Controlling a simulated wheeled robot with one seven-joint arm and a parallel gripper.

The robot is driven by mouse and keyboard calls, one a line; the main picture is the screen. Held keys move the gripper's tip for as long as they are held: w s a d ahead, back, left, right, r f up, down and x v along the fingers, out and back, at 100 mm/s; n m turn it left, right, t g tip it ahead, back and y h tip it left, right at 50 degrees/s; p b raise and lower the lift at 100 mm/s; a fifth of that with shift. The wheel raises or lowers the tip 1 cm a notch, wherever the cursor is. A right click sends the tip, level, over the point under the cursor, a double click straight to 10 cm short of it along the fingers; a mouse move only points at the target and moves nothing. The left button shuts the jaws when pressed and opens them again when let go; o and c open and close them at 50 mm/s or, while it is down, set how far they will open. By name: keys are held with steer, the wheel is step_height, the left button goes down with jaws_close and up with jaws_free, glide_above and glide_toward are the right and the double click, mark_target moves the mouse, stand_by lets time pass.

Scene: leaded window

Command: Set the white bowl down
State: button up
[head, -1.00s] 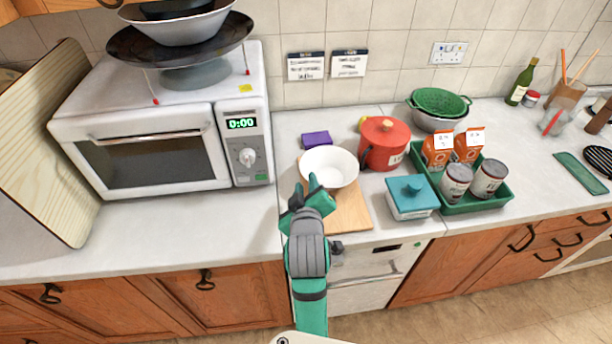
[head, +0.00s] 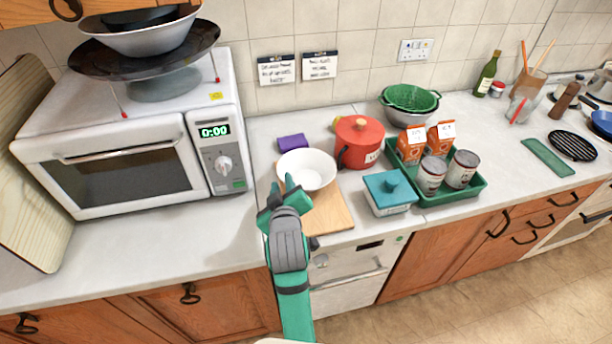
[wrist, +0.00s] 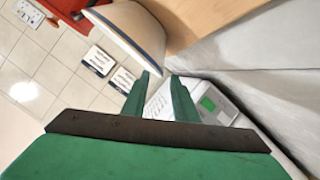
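The white bowl (head: 307,169) is upright at the back of a wooden board (head: 328,210) on the counter. I cannot tell whether its base touches the board. My gripper (head: 281,190) is at the bowl's near left rim, with one finger overlapping the rim. In the wrist view, the bowl (wrist: 132,28) comes down to the fingertips (wrist: 164,77), which are close together with its rim between them. My gripper looks shut on that rim; the exact contact is small and partly hidden.
A red pot (head: 360,143) stands right of the bowl, and a teal-lidded box (head: 389,192) is beside the board. A purple sponge (head: 292,142) lies behind. The microwave (head: 130,150) is on the left. A green tray (head: 470,190) holds cans and cartons. The board's front part is bare.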

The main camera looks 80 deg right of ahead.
mark_target(282, 176)
steer(key=shift+f+x, duration=0.1)
steer(key=shift+x, duration=1.3)
steer(key=shift+f+x, duration=0.15)
steer(key=shift+x, duration=1.2)
steer(key=shift+s, duration=0.25)
jaws_close()
